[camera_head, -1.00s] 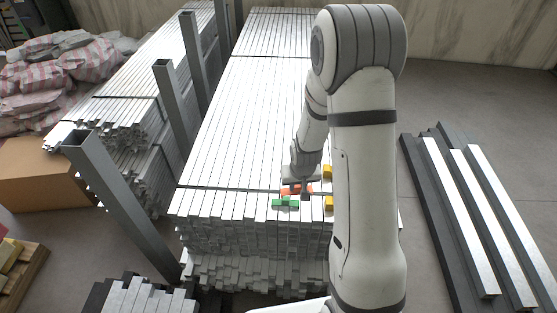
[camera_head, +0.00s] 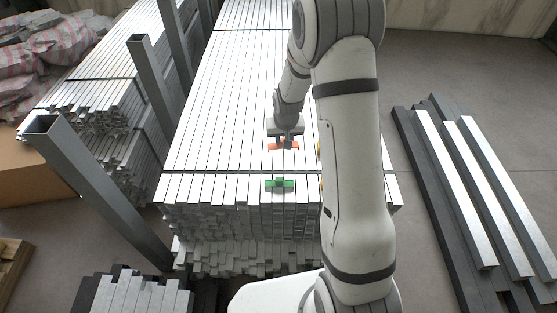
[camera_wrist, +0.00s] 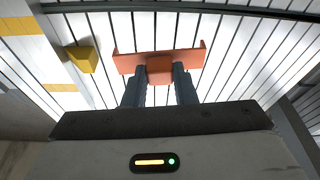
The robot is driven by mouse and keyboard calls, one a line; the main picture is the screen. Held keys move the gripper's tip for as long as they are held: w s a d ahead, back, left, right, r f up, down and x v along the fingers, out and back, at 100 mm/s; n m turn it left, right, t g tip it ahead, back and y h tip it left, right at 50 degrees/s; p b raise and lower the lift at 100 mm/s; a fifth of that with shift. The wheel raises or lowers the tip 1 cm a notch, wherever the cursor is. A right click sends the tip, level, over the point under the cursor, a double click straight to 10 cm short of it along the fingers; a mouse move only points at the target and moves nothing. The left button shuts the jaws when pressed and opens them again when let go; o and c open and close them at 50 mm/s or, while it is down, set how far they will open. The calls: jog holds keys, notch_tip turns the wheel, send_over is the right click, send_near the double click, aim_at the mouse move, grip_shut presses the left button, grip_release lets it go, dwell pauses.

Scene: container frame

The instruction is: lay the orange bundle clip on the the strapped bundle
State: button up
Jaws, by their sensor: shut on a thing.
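The orange bundle clip (camera_head: 276,145) is gripped in my gripper (camera_head: 287,141) over the top of the strapped bundle (camera_head: 230,110), a wide stack of silvery bars with dark straps across it. In the wrist view the orange clip (camera_wrist: 190,59) lies crosswise, with its middle block between the two dark fingers (camera_wrist: 160,85). My gripper is shut on that block. I cannot tell whether the clip touches the bars. A green clip (camera_head: 279,184) sits on the bundle's front end, nearer the camera than the orange one.
A yellow block (camera_wrist: 83,58) lies on the bars beside the orange clip. Grey posts (camera_head: 95,185) stand along the bundle's left side. Dark and silver beams (camera_head: 470,190) lie on the floor to the right. The bundle's top left of my arm is clear.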

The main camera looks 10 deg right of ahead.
jog(key=w+f+m+b, duration=0.1)
jog(key=w+f+b, duration=0.1)
jog(key=w+b, duration=0.45)
jog(key=shift+s+p+x, duration=0.15)
jog(key=shift+x, duration=1.5)
jog(key=shift+s+p+x, duration=0.15)
jog(key=shift+x, duration=1.5)
jog(key=shift+s+p+x, duration=0.15)
jog(key=shift+s+x, duration=0.05)
jog(key=shift+x, duration=1.45)
jog(key=o, duration=1)
jog(key=shift+f, duration=0.15)
